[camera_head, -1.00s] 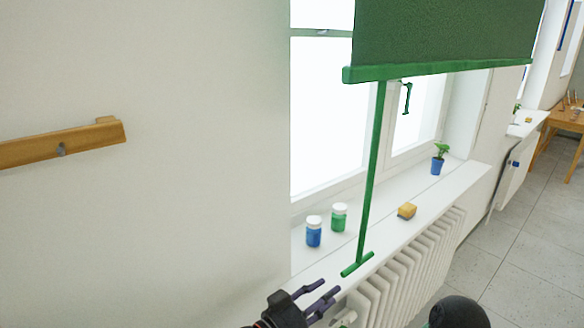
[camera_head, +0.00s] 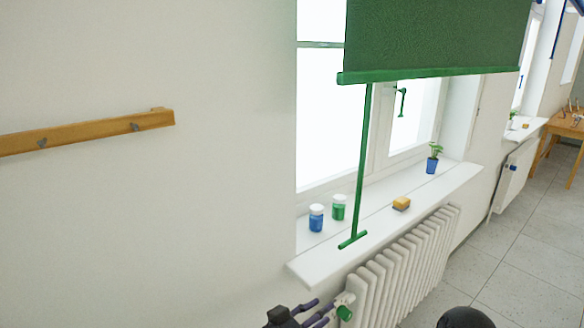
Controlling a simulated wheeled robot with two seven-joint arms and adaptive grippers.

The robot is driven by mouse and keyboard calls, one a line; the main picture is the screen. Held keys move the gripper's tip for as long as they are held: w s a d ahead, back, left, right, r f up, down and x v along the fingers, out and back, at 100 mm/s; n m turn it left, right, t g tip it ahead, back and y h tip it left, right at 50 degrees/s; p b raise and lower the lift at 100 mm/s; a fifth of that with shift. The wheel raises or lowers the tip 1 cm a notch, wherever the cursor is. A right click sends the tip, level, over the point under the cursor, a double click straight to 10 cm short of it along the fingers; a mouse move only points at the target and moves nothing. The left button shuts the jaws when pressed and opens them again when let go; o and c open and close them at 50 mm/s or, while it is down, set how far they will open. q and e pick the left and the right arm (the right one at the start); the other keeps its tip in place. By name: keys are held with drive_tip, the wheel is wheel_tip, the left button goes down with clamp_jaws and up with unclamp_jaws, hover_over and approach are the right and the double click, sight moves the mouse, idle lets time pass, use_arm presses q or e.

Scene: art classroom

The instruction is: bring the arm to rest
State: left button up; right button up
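My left gripper (camera_head: 324,305) is at the bottom edge of the head view, partly cut off. Its two dark purple fingers are apart, with nothing seen between them. It shows just left of the radiator's green valve knob (camera_head: 344,313); I cannot tell the distance between them. A green blind (camera_head: 435,35) hangs over the window, and its green pull rod (camera_head: 361,165) ends in a crossbar above and apart from the gripper. My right gripper is not in view.
The white windowsill (camera_head: 325,262) holds a blue jar (camera_head: 316,218), a green jar (camera_head: 339,207), a yellow sponge (camera_head: 401,203) and a potted plant (camera_head: 432,165). A white radiator (camera_head: 410,262) stands below. A wooden rail (camera_head: 85,134) is on the left wall. The floor (camera_head: 520,245) at right is clear.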

use_arm(q)
drive_tip(key=s+a+f+n+g+y+p, duration=0.1)
drive_tip(key=a+f+n+g+y, duration=0.25)
drive_tip(key=f, duration=0.95)
drive_tip(key=s+a+f+n+g+y, duration=0.1)
drive_tip(key=a+f+n+y, duration=0.25)
drive_tip(key=a+f, duration=0.65)
drive_tip(key=s+a+f+n+g+y+p, duration=0.1)
drive_tip(key=s+f+n+g, duration=0.5)
drive_tip(key=s+f, duration=1.1)
drive_tip(key=shift+s+a+f, duration=0.3)
drive_tip(key=shift+a+f, duration=0.3)
drive_tip(key=shift+f, duration=0.35)
drive_tip(key=shift+g, duration=0.25)
